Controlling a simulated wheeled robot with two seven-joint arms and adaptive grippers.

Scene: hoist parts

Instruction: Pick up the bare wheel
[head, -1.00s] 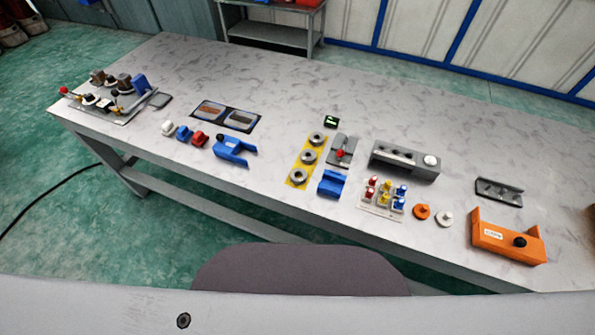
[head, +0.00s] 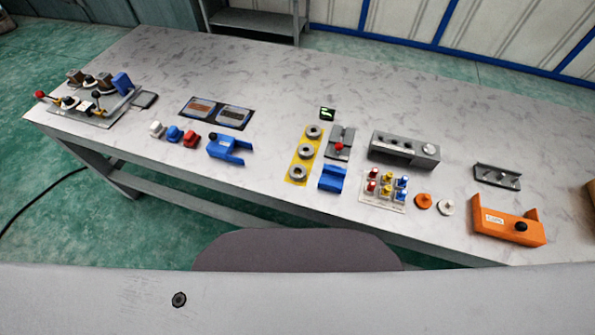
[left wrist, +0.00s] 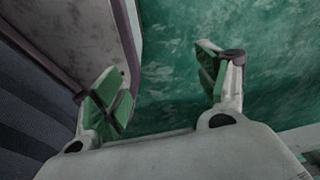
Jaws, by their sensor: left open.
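Three grey ring-shaped parts lie in a row on a yellow strip (head: 292,178) on the table in the head view: a far one (head: 313,132), a middle one (head: 306,151) and a near one (head: 297,173). An orange disc (head: 423,201) and a white disc (head: 446,208) lie near the front edge, further right. I cannot tell which of these is the bare wheel. My left gripper (left wrist: 160,88) is open and empty over green floor in the left wrist view, with no task part near it. My right gripper is in neither view.
The light table (head: 265,85) has clear space along its back. Blue clamp-like parts (head: 228,148), a grey block (head: 404,150), small coloured pieces (head: 387,186) and an orange holder (head: 507,222) stand near the front. A fixture (head: 95,105) stands at far left.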

